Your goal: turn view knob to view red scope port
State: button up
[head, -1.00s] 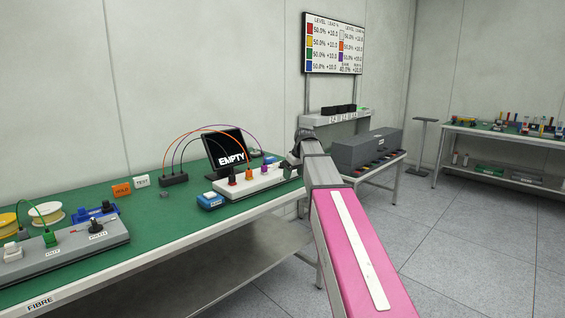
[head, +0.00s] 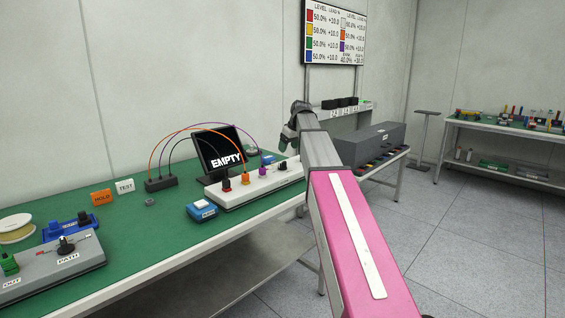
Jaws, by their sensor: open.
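A white scope box (head: 262,188) stands on the green bench, with a red port (head: 226,184), an orange port (head: 246,179) and a purple port (head: 262,172) along its top. A small dark knob (head: 283,166) is at the box's right end; which way it points is too small to tell. A black screen (head: 224,161) behind the box reads EMPTY. My gripper (head: 285,147) is open and empty, above the right end of the box and apparently apart from the knob. The arm hides part of its far side.
Orange and purple cables arch from a black block (head: 161,184) to the box. A blue unit with a white button (head: 202,211) stands in front of the box's left end. A grey panel with a PATH knob (head: 66,245) is at the near left. A grey case (head: 372,147) stands beyond my arm.

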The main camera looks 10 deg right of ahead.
aim_at(283, 162)
jog(key=x, duration=0.9)
jog(key=shift+f, duration=0.15)
jog(key=c, duration=0.9)
